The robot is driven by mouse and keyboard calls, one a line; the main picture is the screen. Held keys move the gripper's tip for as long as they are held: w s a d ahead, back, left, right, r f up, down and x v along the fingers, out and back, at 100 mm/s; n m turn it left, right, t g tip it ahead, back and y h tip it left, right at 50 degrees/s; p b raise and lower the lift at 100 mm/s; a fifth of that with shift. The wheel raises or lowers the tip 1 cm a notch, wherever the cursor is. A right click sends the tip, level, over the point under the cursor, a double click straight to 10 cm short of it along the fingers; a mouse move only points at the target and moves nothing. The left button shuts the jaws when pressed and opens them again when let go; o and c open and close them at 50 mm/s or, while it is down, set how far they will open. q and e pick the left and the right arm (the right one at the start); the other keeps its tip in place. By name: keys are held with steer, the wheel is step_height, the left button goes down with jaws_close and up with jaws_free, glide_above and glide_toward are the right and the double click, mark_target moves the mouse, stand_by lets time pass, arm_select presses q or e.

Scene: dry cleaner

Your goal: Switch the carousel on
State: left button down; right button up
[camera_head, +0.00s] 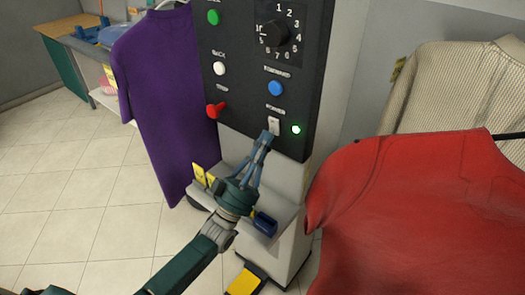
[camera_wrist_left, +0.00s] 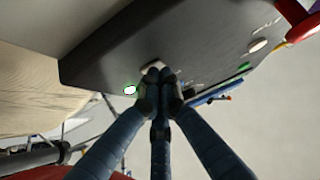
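The carousel's black control panel (camera_head: 245,95) stands on a grey column. The lit lamp (camera_wrist_left: 130,90) also shows there. My right gripper is in neither view.
A purple shirt (camera_head: 165,100) hangs left, a red shirt (camera_head: 420,205) close on the right.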

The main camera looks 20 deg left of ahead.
mark_target(272, 93)
arm_select(q)
steer(key=shift+r, duration=0.4)
step_height(272, 93, up, 8)
steer(key=shift+d+r, duration=0.1)
steer(key=shift+r, duration=0.6)
steer(key=shift+w, duration=0.1)
